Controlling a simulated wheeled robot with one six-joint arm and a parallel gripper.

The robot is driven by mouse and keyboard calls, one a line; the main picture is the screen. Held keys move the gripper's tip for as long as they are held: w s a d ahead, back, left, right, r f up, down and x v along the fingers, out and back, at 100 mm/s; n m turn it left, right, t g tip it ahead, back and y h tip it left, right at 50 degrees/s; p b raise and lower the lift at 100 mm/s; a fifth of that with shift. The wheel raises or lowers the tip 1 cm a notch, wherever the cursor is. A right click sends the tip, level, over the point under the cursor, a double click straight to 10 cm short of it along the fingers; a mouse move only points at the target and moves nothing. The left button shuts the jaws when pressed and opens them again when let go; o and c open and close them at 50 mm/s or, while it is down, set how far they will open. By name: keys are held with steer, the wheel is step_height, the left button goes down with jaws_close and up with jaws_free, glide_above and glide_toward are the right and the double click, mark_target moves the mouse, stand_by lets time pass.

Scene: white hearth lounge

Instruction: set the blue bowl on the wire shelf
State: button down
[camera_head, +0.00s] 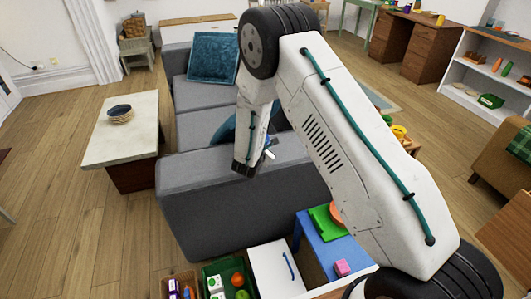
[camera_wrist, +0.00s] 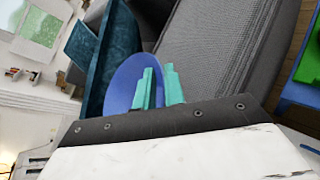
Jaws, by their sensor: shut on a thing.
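The blue bowl (camera_wrist: 124,84) shows in the wrist view as a rounded blue shape at the teal fingertips. My gripper (camera_wrist: 160,86) is shut on it, and the fingers hide part of its right side. In the head view my gripper (camera_head: 267,154) hangs over the grey sofa, and the arm hides most of what it holds. I cannot make out a wire shelf in either view.
A grey sofa (camera_head: 190,190) lies below the gripper, with a teal cushion (camera_head: 212,57) at its back. A coffee table (camera_head: 100,150) with a dark bowl on stacked plates (camera_head: 120,112) stands left. A blue table (camera_head: 325,255) and white shelving (camera_head: 470,100) are right.

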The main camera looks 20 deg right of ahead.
step_height(320, 180, down, 4)
steer(key=shift+r, duration=0.25)
steer(key=c, duration=1.5)
jaws_free()
steer(key=shift+o, duration=0.2)
